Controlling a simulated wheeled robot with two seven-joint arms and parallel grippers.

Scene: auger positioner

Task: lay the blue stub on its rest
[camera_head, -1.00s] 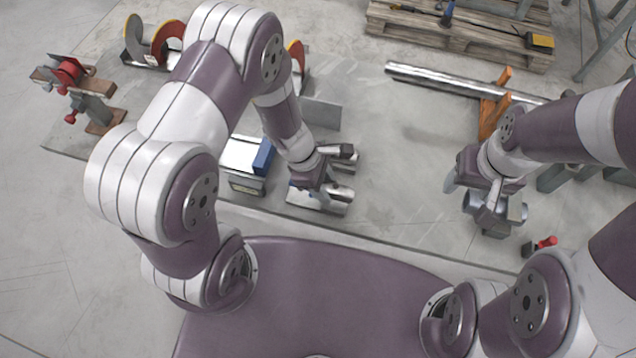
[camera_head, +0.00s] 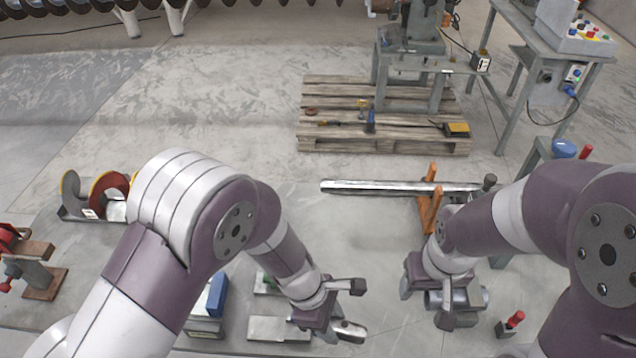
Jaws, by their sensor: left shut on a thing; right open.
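My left gripper (camera_head: 345,308) is shut, low over the mat at lower centre. A short silvery piece (camera_head: 350,332) shows at its lower jaw; most of what it holds is hidden. I see no blue on that piece. A blue block (camera_head: 217,295) sits on a grey-and-silver base left of this gripper, apart from it. Whether it is the blue stub or part of a rest, I cannot tell. My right gripper (camera_head: 429,303) is open, with a short silver tube (camera_head: 468,297) beside its jaws. Whether they touch, I cannot tell.
A flat metal plate (camera_head: 280,329) lies beside my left gripper. A long bar (camera_head: 385,187) rests on an orange stand (camera_head: 429,203) behind. Coloured discs (camera_head: 107,192) stand at left. A red-knobbed block (camera_head: 508,325) is at lower right. A pallet (camera_head: 340,144) stands farther back.

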